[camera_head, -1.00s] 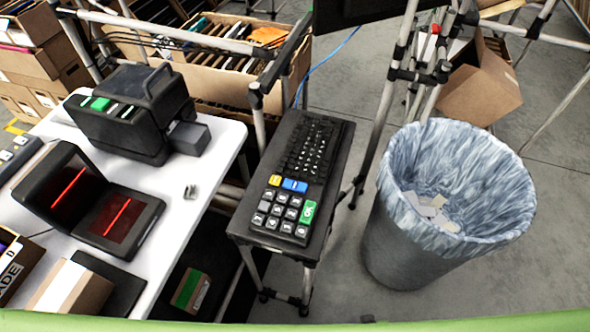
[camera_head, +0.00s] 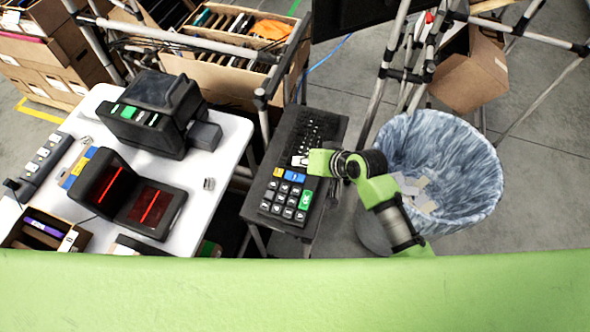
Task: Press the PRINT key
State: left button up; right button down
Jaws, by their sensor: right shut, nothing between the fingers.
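A black keypad and keyboard unit (camera_head: 268,213) stands on a narrow stand in the middle. Its near part has a yellow key (camera_head: 279,172), blue keys (camera_head: 294,176), a tall green key (camera_head: 305,199) and several grey keys. No key label reading PRINT is legible. My right gripper (camera_head: 299,161) is shut and empty. It appears over the seam between the upper black keyboard (camera_head: 312,128) and the coloured keys, just above the blue keys. I cannot tell whether it touches the unit. It hides part of the keyboard's lower right. My left gripper is not in view.
On the white table (camera_head: 222,167) at left stand a dark printer-like machine (camera_head: 150,95) with a green button and a scanner (camera_head: 125,195) with red lines. A lined bin (camera_head: 450,165) is right of the stand. Pole frames and cartons are behind.

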jog(key=shift+w+a+r, duration=0.45)
jog(key=shift+w+r, duration=0.1)
jog(key=shift+r, duration=0.2)
jog(key=shift+f, duration=0.1)
jog(key=b, duration=0.4)
send_over(289, 171)
jog(key=s+d, duration=0.2)
jog(key=d, duration=0.1)
jog(key=f, duration=0.7)
jog(key=shift+s+a, duration=0.1)
jog(key=shift+a, duration=0.1)
jog(key=shift+f+b, duration=0.75)
jog(key=shift+f, duration=0.1)
jog(key=shift+f, duration=0.4)
